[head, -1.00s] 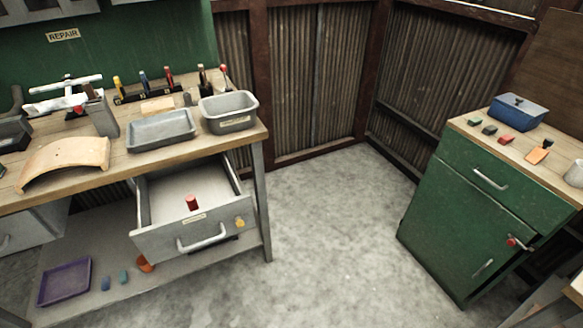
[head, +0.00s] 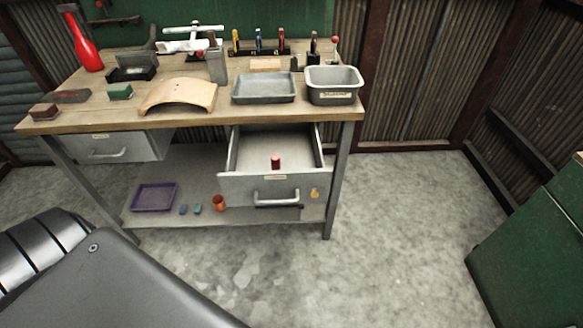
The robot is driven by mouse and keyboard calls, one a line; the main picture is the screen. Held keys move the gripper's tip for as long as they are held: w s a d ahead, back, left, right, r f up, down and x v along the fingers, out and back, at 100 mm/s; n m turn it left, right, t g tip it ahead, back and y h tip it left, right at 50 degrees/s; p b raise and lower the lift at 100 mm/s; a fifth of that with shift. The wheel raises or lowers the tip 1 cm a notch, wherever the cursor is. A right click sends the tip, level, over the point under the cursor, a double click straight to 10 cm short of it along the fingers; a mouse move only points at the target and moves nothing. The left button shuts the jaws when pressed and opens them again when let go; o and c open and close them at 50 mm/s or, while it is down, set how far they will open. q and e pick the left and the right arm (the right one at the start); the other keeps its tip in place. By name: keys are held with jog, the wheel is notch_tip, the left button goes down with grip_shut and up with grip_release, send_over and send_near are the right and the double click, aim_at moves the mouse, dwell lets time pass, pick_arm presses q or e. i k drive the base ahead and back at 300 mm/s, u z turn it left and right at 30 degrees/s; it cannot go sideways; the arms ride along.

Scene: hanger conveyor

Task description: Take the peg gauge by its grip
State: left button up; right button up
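A small upright red cylinder (head: 276,161) stands in the open drawer (head: 246,187) of the workbench. It may be the grip of the peg gauge, but I cannot tell for sure at this size. The drawer is pulled out at the right side of the bench, with a bar handle on its front. Neither of my grippers is in view. A large dark grey part of my own body fills the lower left corner, well apart from the drawer.
A purple tray (head: 153,197) lies on the lower shelf. A green cabinet (head: 535,245) stands at right. The floor between is clear.

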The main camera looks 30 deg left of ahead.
aim_at(275, 159)
jog(key=z, duration=2.95)
jog(key=k, duration=1.65)
jog(key=u, duration=1.45)
jog(key=i, duration=0.2)
jog(key=u, duration=0.15)
